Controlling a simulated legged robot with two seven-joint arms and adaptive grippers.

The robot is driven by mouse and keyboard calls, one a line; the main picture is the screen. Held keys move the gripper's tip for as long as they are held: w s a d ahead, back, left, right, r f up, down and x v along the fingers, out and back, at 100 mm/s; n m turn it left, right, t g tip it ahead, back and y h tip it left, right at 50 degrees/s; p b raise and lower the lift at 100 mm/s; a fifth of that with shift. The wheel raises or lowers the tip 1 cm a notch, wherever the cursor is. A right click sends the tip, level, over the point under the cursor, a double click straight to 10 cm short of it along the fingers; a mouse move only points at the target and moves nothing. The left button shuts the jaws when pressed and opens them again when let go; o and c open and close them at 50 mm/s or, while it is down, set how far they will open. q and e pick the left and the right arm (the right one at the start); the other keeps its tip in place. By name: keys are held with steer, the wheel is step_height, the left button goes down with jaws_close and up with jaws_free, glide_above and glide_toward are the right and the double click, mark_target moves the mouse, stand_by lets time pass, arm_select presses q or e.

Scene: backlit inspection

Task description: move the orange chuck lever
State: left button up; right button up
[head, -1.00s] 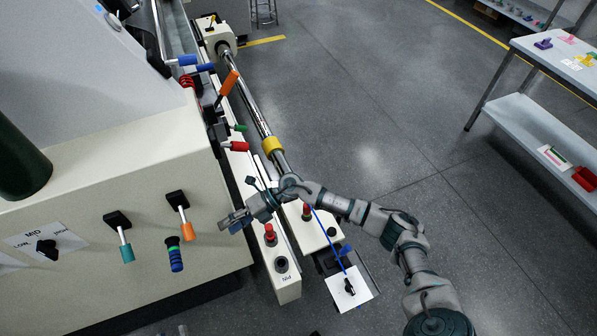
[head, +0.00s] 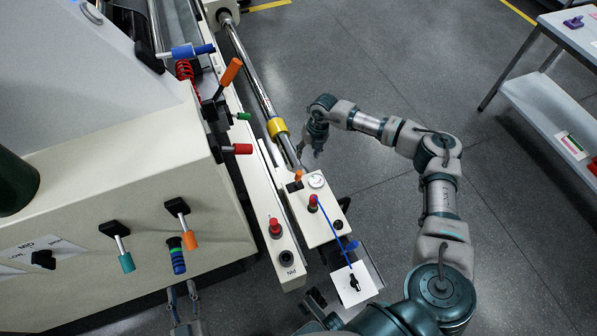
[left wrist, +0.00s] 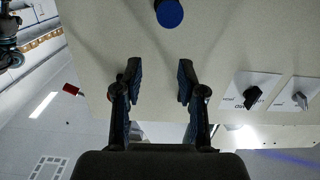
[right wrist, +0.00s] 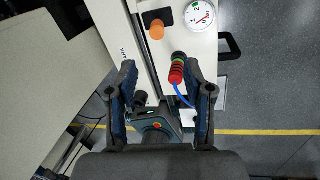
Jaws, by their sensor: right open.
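Three orange-handled controls show in the head view: a long lever (head: 230,73) up on the machine's side, a hanging lever (head: 190,239) on the front panel, and a small lever (head: 298,176) on the box beside the rail. I cannot tell which is the chuck lever. The small one's orange end (right wrist: 156,30) shows in the right wrist view beside a gauge. My right gripper (head: 310,152) is open and empty, pointing down near that box. My left gripper (head: 181,292) is low before the front panel; its fingers (left wrist: 160,68) are apart and empty.
A dial gauge (right wrist: 199,15) and a red knob (right wrist: 177,70) with a blue cable sit near the small lever. A shelf (head: 560,110) stands right; the floor between is clear.

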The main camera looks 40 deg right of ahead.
steer(key=b, duration=0.2)
glide_above(300, 173)
steer(key=d, duration=0.1)
steer(key=f, duration=0.7)
steer(key=shift+s, duration=0.2)
steer(key=f, duration=0.2)
steer(key=f+b, duration=0.1)
steer(key=a+f+b, duration=0.1)
steer(key=f, duration=0.1)
steer(key=shift+w+f, duration=0.2)
steer(key=shift+f, duration=0.15)
steer(key=shift+w+f, duration=0.1)
steer(key=shift+f, duration=0.45)
arm_select(q)
steer(key=s+r+n+t+h, duration=0.1)
steer(key=s+r+t, duration=0.2)
steer(key=r+t, duration=0.6)
steer(key=shift+s+a+r, duration=0.2)
steer(key=shift+s, duration=0.1)
arm_select(e)
steer(key=shift+a, duration=0.1)
arm_select(q)
steer(key=shift+w+f, duration=0.1)
steer(key=shift+w, duration=0.05)
arm_select(e)
jaws_close()
